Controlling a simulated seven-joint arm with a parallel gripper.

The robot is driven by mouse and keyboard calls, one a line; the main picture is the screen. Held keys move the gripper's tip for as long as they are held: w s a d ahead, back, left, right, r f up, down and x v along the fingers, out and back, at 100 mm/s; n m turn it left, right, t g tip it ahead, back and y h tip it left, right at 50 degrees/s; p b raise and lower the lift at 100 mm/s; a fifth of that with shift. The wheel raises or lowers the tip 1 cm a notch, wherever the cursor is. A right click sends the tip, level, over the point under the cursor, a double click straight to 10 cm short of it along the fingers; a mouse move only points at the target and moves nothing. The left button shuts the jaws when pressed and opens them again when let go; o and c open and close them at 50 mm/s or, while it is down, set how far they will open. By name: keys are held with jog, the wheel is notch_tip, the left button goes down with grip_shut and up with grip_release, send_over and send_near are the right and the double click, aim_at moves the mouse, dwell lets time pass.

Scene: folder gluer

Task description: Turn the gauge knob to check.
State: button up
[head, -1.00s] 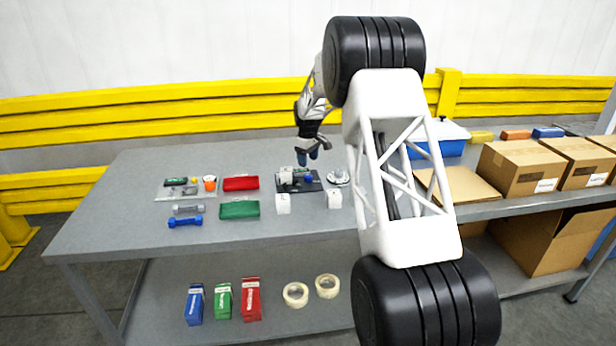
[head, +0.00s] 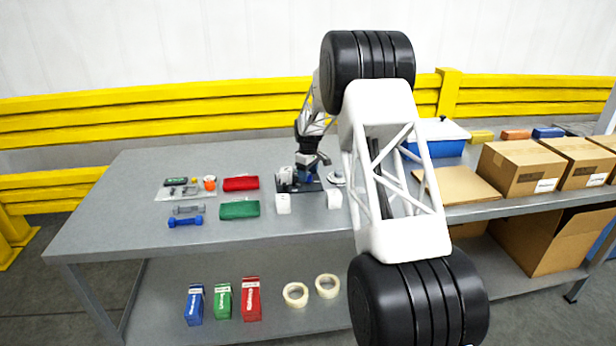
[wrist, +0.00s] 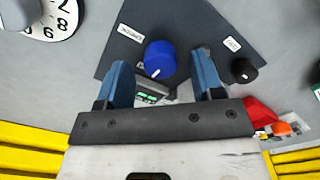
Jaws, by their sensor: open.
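In the wrist view a blue knob (wrist: 159,59) with a white pointer mark stands on a dark panel (wrist: 195,25). A smaller black knob (wrist: 243,70) sits on the same panel to the right, by a white label. My gripper (wrist: 161,78) is open, its two blue fingers apart, with the blue knob showing between and slightly beyond the fingertips. I cannot tell whether a finger touches it. In the head view my gripper (head: 309,168) is low over the dark gauge device (head: 287,184) and hides the blue knob.
A round numbered dial (wrist: 52,18) lies at the upper left of the wrist view. White blocks (head: 283,204) stand in front of the device. Cardboard boxes (head: 523,168) stand right.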

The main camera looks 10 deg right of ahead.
jog(key=shift+f, duration=0.65)
jog(key=c, duration=0.9)
